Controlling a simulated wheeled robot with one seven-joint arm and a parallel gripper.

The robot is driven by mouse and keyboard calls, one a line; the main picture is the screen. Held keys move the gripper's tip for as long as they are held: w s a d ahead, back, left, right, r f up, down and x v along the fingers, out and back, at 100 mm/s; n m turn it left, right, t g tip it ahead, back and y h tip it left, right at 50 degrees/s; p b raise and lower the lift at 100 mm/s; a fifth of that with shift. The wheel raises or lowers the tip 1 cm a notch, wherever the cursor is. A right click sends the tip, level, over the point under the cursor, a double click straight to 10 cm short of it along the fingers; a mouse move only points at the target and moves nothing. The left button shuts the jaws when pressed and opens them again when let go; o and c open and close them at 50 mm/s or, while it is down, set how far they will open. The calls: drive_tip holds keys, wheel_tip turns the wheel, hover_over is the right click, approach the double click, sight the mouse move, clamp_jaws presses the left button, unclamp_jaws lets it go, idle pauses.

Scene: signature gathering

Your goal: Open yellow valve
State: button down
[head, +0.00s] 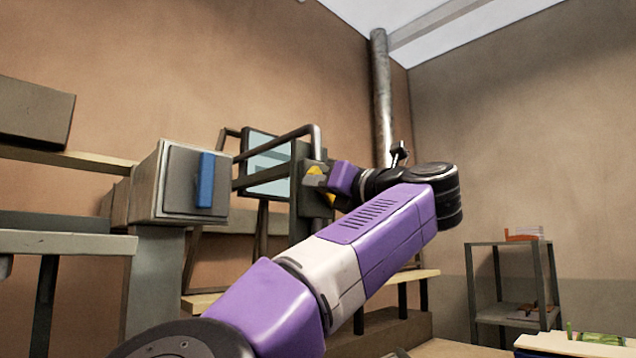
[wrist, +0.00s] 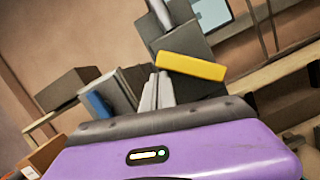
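The yellow valve is a bar-shaped handle (wrist: 190,67) on a dark grey box (wrist: 185,40) with a pipe, in the wrist view. The bar lies nearly level there, tilted slightly down to the right. My gripper (wrist: 157,86) shows pale grey fingers close together, with nothing seen between them. The fingertips are just left of and below the bar's left end; I cannot tell whether they touch it. In the head view, small yellow patches of the valve (head: 331,198) show around my gripper (head: 314,178), which hides the rest.
A grey box with a blue handle (head: 206,180) stands to the left of the valve. A screen (head: 268,165) and bent pipes are behind. A shelf rack (head: 512,285) stands at the right by the wall.

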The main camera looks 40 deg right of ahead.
drive_tip(key=shift+d+r+p, duration=0.15)
drive_tip(key=shift+r+p, duration=0.7)
drive_tip(key=shift+r, duration=0.35)
drive_tip(key=shift+d+r+m+p, duration=0.75)
drive_tip(key=shift+r+m+p, duration=0.1)
drive_tip(key=shift+p, duration=0.45)
drive_tip(key=shift+h, duration=0.3)
